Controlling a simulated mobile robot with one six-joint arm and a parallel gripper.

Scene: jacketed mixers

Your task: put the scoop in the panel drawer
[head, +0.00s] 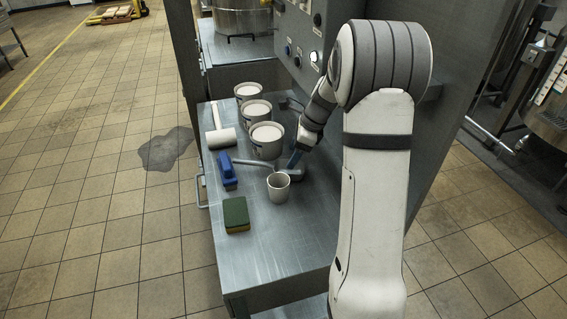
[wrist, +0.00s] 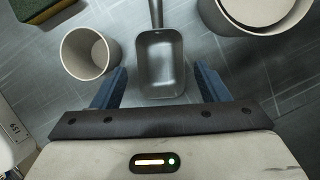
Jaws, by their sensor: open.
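The grey metal scoop (wrist: 160,62) lies on the steel bench in the wrist view, its handle pointing up and away from my gripper. In the head view the scoop (head: 256,172) shows partly, behind a pale cup. My gripper (wrist: 160,80) is open, with a blue finger on either side of the scoop's bowl. I cannot tell whether they touch it. In the head view my gripper (head: 292,160) is low over the bench, right of the scoop. A bar handle (head: 199,190) sticks out from the bench's left side; the drawer front there is hidden.
The pale cup (head: 278,187) stands close to my gripper. Several white-filled pots (head: 267,141) stand behind it. A white mallet (head: 221,137), a blue brush (head: 228,171) and a green sponge (head: 236,214) lie along the left edge. A control panel (head: 297,45) rises behind. The bench front is clear.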

